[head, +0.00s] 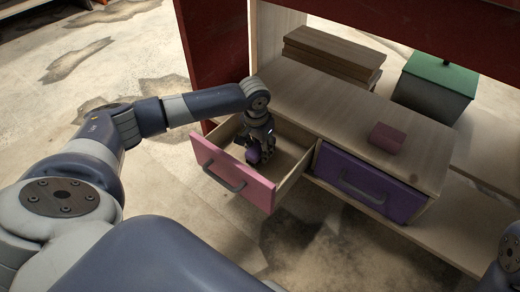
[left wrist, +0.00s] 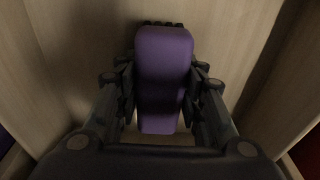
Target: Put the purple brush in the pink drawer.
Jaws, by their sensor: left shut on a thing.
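The pink drawer (head: 235,172) is pulled open at the left of the cabinet, with its dark handle facing me. My left gripper (head: 256,152) is inside the open drawer, pointing down. It is shut on the purple brush (head: 253,154), which is partly hidden by the fingers in the head view. In the left wrist view the brush (left wrist: 162,75) lies between the two fingers, with dark bristles at its far end and pale drawer walls around it. I cannot tell whether the brush touches the drawer floor. A little of my right arm shows at the right edge; its gripper is out of view.
The purple drawer (head: 368,186) beside it is shut. A pink block (head: 386,138) rests on the cabinet top. Stacked brown boards (head: 333,54) and a grey box with a green lid (head: 437,84) stand behind. A red panel (head: 213,52) rises at the left.

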